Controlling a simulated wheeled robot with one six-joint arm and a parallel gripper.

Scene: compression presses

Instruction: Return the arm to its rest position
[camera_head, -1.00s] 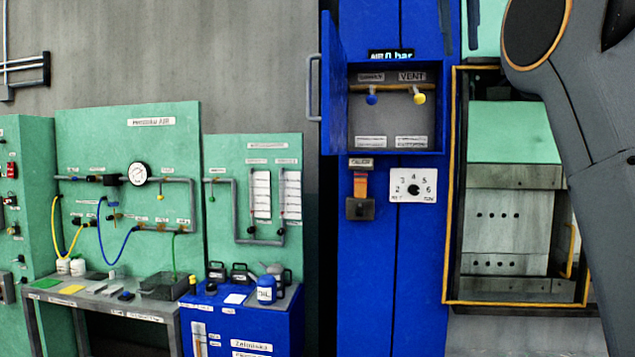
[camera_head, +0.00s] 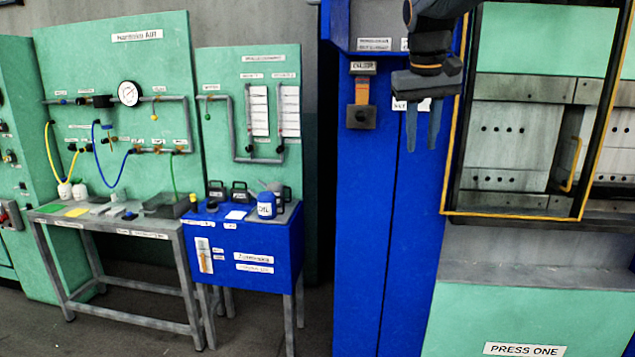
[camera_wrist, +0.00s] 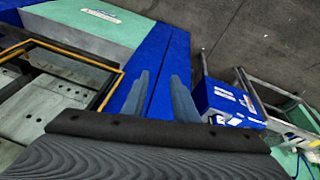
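My gripper (camera_head: 423,140) hangs at the upper middle of the head view with its two fingers pointing down. It is in front of the blue cabinet (camera_head: 358,220), left of the yellow-edged press opening (camera_head: 505,140). In the wrist view my gripper (camera_wrist: 160,90) shows two grey fingers apart with nothing between them. It is open and empty. The upper part of my arm is cut off by the top of the head view. My gripper hides most of the white dial plate (camera_head: 399,104).
The press base (camera_head: 530,310) labelled PRESS ONE stands at the lower right. A grey bench (camera_head: 150,226) and a blue cart (camera_head: 245,240) with bottles stand at left before green panels (camera_head: 115,60). Dark floor (camera_head: 130,270) is open below the bench.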

